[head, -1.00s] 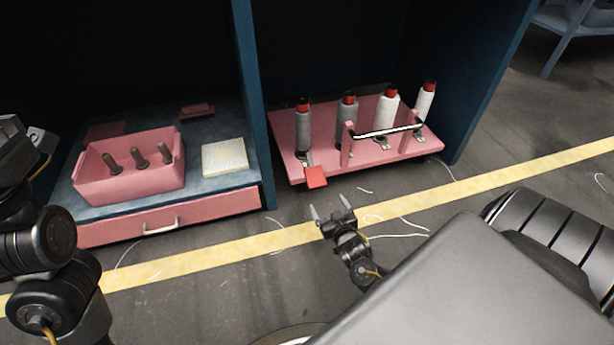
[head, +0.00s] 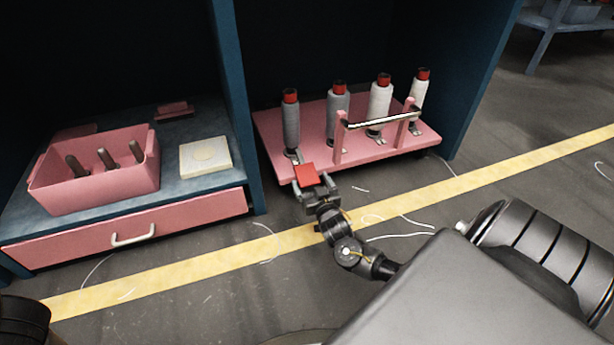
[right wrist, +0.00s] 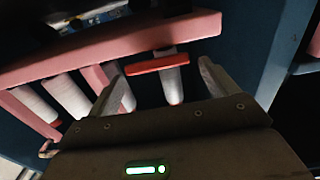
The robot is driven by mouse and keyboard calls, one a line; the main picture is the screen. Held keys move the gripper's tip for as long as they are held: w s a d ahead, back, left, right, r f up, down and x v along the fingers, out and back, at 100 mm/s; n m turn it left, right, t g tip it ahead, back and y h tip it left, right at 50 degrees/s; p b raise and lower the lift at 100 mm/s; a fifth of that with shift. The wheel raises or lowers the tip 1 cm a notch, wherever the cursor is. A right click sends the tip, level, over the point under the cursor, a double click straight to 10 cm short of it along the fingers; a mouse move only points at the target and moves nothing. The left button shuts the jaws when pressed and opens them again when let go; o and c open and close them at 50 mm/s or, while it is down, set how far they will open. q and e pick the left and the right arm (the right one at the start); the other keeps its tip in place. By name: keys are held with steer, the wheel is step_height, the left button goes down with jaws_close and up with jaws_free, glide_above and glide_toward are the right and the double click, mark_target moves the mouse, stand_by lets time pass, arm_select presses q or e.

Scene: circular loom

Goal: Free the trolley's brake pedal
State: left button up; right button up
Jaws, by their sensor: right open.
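The trolley (head: 275,133) is a low pink platform standing in the right bay of the blue frame. Its brake pedal (head: 306,173) is a red plate at the front left edge; in the right wrist view the red pedal (right wrist: 157,65) sticks out from the pink deck. My right gripper (head: 316,188) is open at the pedal, a finger on either side of it. In the right wrist view the pedal shows between the spread fingertips (right wrist: 161,68); I cannot tell whether they touch it. My left gripper is out of view.
Several red-topped grey and white spools (head: 291,122) stand on the trolley, behind a metal handle bar (head: 384,119). To the left is a blue bench with a pink bin (head: 95,183) and a drawer (head: 190,216). Loose threads and a yellow line (head: 465,184) lie on the floor.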

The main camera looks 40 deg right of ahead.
mark_target(307, 176)
steer(key=b+x, duration=0.1)
steer(key=x, duration=0.2)
steer(key=shift+w+d+f+b, duration=0.1)
steer(key=shift+w+f+b, duration=0.05)
steer(key=shift+w+b, duration=0.2)
steer(key=shift+w+d, duration=0.1)
steer(key=shift+w, duration=0.1)
steer(key=shift+c, duration=0.2)
